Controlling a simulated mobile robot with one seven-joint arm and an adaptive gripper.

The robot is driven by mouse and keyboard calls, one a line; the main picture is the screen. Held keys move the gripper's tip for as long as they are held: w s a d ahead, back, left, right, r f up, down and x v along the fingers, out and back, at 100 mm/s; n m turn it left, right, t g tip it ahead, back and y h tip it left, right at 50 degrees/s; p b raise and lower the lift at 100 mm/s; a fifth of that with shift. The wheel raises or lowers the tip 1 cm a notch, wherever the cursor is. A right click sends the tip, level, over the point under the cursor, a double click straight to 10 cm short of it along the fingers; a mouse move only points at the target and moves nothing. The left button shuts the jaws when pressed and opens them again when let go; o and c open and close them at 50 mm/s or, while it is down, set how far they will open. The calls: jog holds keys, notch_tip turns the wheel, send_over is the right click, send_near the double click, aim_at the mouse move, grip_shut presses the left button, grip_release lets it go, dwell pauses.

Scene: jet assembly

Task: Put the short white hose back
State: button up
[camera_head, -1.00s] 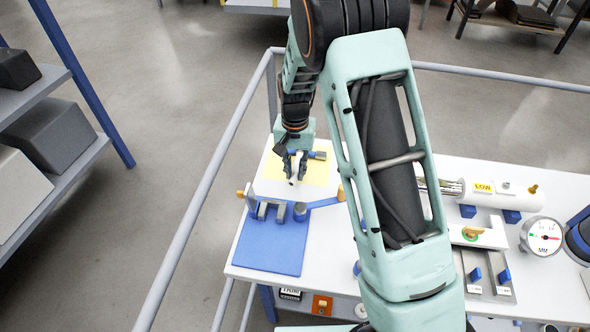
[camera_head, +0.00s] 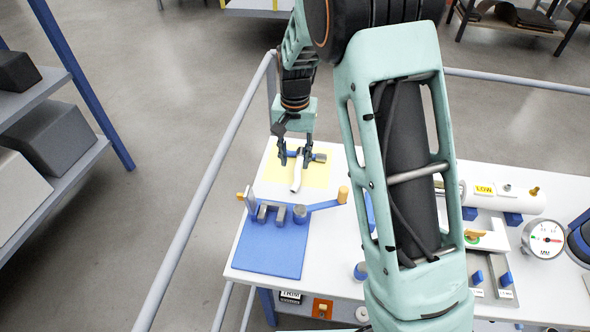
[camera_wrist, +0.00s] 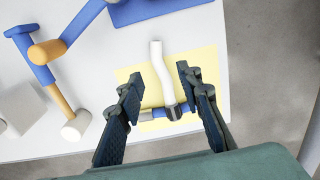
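The short white hose (camera_head: 296,178) lies on a yellow square (camera_head: 316,174) on the white tabletop. In the wrist view, the hose (camera_wrist: 157,60) is a slightly bent tube with its near end by a blue piece with a grey ring (camera_wrist: 173,112). Whether the hose is joined to that piece I cannot tell. My gripper (camera_head: 295,162) is open above the yellow square. In the wrist view, the fingers of my gripper (camera_wrist: 158,80) stand apart, one on each side of the hose, with visible gaps.
A blue base (camera_head: 270,250) with grey uprights stands nearer on the table, with a blue arm (camera_head: 325,205) ending in an orange knob (camera_head: 343,194). A white cylinder (camera_head: 505,197) and a dial gauge (camera_head: 543,238) are at the right. A grey rail (camera_head: 205,190) runs along the left.

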notch_tip(320, 180, up, 6)
jog(key=shift+f, duration=0.15)
jog(key=shift+d, duration=0.1)
dwell(0.4)
